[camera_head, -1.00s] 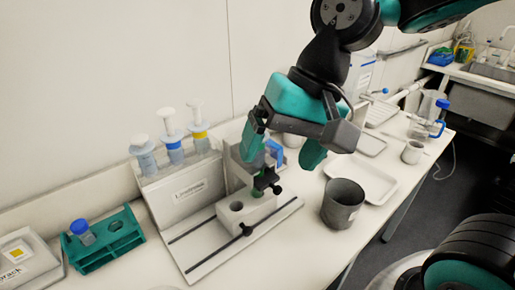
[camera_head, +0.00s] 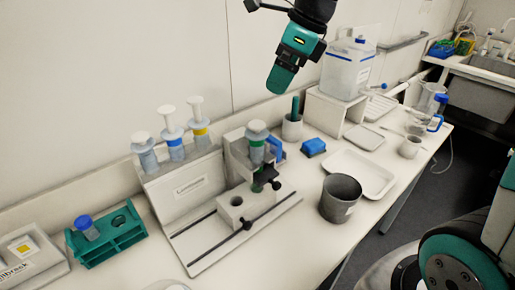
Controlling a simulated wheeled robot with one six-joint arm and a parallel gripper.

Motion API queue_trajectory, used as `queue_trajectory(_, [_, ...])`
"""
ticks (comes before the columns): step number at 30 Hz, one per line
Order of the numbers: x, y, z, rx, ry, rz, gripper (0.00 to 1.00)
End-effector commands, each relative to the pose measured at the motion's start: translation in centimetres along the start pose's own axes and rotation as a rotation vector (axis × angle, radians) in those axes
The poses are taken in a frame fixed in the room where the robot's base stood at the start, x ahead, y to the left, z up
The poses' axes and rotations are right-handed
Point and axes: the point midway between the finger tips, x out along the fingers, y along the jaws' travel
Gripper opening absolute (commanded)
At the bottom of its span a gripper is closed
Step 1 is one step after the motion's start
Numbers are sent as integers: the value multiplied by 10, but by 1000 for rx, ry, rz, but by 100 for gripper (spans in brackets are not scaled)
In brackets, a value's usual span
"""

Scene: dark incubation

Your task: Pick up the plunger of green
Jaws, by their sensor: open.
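The green plunger (camera_head: 257,140) stands upright in the clamp of the white stand, with a pale flanged top and a green band. A dark green part shows below it at the black clamp knobs (camera_head: 268,180). My gripper (camera_head: 281,78) is up and to the right of the plunger in the picture, apart from it and empty. It is seen edge-on with its teal fingers pointing down, and one finger hides most of the other. It is open.
A rack (camera_head: 186,190) at left holds syringes with white, blue and yellow bands. A teal tube rack (camera_head: 112,240) is further left. A grey cup (camera_head: 341,198), white tray (camera_head: 365,170), blue block (camera_head: 314,147) and white cup with green stick (camera_head: 292,128) are at right.

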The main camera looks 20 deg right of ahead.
Motion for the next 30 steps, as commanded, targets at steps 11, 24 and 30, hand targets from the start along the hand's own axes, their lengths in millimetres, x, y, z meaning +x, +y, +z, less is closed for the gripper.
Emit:
queue_trajectory(11, [76,1,0,-1,3,3,89])
queue_trajectory(24, [123,-2,8,-2,3,3,89])
queue_trajectory(30, [137,-2,7,-3,2,0,89])
